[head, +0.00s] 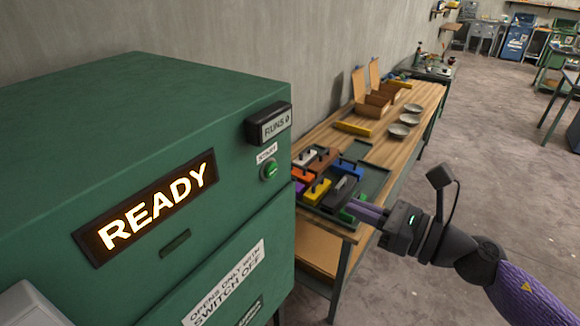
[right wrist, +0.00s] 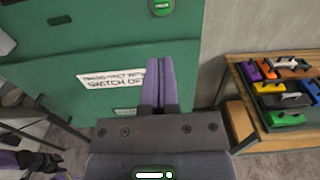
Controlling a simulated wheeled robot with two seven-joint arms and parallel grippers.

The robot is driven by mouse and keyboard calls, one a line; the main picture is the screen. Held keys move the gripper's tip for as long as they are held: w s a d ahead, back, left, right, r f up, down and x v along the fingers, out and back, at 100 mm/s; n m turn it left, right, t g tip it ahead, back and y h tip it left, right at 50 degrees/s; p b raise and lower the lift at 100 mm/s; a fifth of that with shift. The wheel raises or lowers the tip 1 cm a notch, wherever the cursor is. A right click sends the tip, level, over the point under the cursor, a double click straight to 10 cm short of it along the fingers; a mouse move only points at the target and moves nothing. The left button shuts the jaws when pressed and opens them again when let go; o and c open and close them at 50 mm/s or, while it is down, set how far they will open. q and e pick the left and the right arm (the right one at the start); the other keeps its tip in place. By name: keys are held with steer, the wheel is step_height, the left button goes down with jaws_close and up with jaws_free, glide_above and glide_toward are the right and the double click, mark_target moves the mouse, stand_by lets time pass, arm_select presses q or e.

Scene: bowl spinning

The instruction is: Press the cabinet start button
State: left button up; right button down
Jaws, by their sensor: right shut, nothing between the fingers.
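The green cabinet (head: 150,110) fills the left of the head view, with a lit READY sign (head: 150,212) on its front. The round green start button (head: 269,170) sits at the right of the front, under a small START label (head: 267,152). It also shows at the top of the right wrist view (right wrist: 161,7). My right gripper (head: 352,206) is shut and empty, its purple fingers (right wrist: 158,62) together. It is apart from the button, to its right and lower in the head view. A dark and purple part of mine, perhaps the left gripper (right wrist: 38,162), shows small at lower left in the wrist view.
A RUNS counter (head: 274,126) juts out above the button. A wooden bench (head: 420,100) stands right of the cabinet, with a dark tray (head: 375,190) of several coloured handled blocks, grey bowls (head: 404,119) and open boxes (head: 372,104). Floor (head: 490,160) is clear at right.

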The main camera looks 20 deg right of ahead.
mark_target(274, 172)
steer(key=p+x, duration=0.5)
steer(key=x, duration=0.7)
steer(key=shift+w+a, duration=0.15)
steer(key=shift+w, duration=0.25)
steer(key=shift+w+a+f, duration=0.1)
steer(key=shift+w+a, duration=0.25)
steer(key=shift+w, duration=0.15)
